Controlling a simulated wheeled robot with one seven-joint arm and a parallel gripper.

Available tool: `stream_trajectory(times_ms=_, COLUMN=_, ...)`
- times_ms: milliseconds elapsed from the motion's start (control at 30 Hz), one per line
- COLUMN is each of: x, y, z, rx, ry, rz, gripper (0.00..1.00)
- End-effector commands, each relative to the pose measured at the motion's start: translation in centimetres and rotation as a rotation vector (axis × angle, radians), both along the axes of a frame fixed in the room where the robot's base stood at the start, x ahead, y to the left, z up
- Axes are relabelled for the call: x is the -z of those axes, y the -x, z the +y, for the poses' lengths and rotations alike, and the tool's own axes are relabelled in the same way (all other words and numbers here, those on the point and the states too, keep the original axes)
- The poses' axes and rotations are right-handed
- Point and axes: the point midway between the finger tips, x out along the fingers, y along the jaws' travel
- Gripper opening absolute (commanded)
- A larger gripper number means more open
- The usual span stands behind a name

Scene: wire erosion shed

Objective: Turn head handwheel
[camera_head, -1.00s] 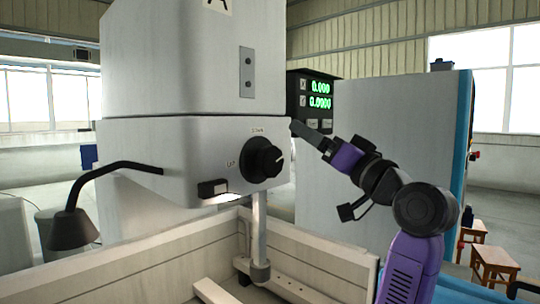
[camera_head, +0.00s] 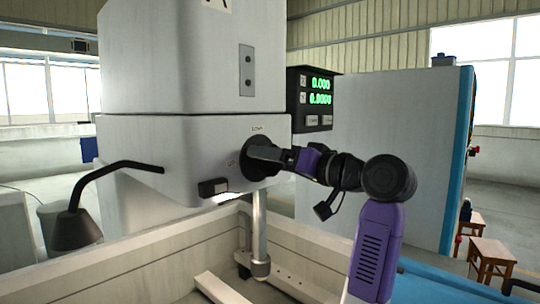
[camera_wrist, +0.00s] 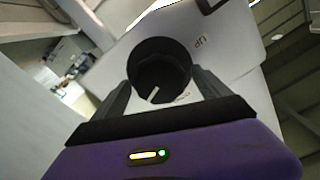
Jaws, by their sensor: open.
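The head handwheel is a round black knob (camera_head: 259,156) on the front of the grey machine head (camera_head: 190,140). In the wrist view the knob (camera_wrist: 160,74) has a white pointer line and lies between and just beyond my two fingers. My gripper (camera_head: 275,157) is at the knob from the right, its fingers in front of the knob face. In the wrist view my gripper (camera_wrist: 161,92) is open, one finger on each side of the knob. Whether the fingers touch it I cannot tell. Part of the knob is hidden behind the gripper in the head view.
A black lamp on a bent arm (camera_head: 75,225) stands at the left. A small black box (camera_head: 213,187) sits below the knob on the head. A digital readout (camera_head: 312,98) is behind, at the right. A vertical rod (camera_head: 260,235) hangs below the head into the pale-walled tank (camera_head: 130,262).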

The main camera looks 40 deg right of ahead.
Motion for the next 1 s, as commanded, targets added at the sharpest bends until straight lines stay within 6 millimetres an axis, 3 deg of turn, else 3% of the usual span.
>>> stream_trajectory(times_ms=133, x=-0.04, y=-1.18, z=0.08, rx=0.000, ry=-0.001, rz=0.001, gripper=0.87)
stream_trajectory(times_ms=433, x=0.04, y=-1.44, z=0.08, rx=0.000, ry=0.000, rz=0.000, gripper=0.87)
stream_trajectory(times_ms=767, x=0.02, y=-1.41, z=0.06, rx=0.001, ry=0.000, rz=0.000, gripper=0.24)
stream_trajectory(times_ms=1000, x=0.07, y=-1.39, z=0.02, rx=0.001, ry=0.023, rz=-0.001, gripper=0.24)
